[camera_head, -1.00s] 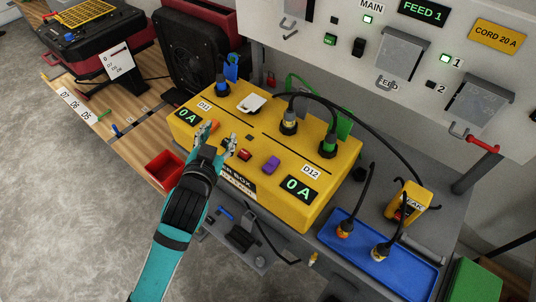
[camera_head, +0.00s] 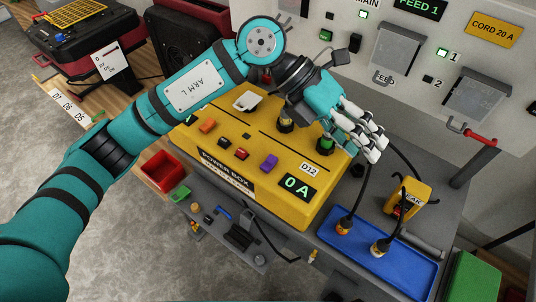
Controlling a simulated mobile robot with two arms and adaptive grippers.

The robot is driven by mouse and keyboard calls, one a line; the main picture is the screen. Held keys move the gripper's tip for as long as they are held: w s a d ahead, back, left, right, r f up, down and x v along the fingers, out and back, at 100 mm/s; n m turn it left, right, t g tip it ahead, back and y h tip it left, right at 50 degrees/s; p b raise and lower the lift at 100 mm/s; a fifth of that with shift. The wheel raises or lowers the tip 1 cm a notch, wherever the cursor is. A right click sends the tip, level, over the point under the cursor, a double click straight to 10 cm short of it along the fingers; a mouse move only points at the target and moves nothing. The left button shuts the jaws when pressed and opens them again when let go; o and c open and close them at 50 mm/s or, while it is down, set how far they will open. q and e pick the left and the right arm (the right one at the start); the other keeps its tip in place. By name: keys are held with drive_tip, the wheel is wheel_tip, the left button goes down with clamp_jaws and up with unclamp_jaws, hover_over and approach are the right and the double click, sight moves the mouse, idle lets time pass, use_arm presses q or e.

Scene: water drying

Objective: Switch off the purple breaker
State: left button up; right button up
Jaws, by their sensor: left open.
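The purple breaker (camera_head: 269,162) is on the top of the yellow power box (camera_head: 258,193), near the D12 label (camera_head: 310,168). Its whole top shows, but I cannot tell whether it is on or off. My left arm reaches over the back of the box from the left. My left gripper (camera_head: 368,142) is open, with its pale fingers beyond the box's right back corner, to the right of the green plug (camera_head: 326,144). It is apart from the purple breaker. My right gripper is not in view.
An orange breaker (camera_head: 207,126), a dark red switch (camera_head: 242,153) and a white flap (camera_head: 246,101) are also on the box. A red bin (camera_head: 160,174) stands left of it. A blue tray (camera_head: 385,262) with plugs lies at the right. Black cables hang near my gripper.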

use_arm(q)
drive_tip(key=w+a+f+t+y, duration=0.3)
drive_tip(key=w+a+y, duration=0.3)
drive_tip(key=a, duration=0.2)
drive_tip(key=r+n+t+y, duration=0.1)
drive_tip(key=n+t+y, duration=0.1)
drive_tip(key=y, duration=0.2)
hover_over(269, 162)
wheel_tip(269, 162, down, 16)
drive_tip(key=p, duration=0.4)
drive_tip(key=shift+f, duration=0.2)
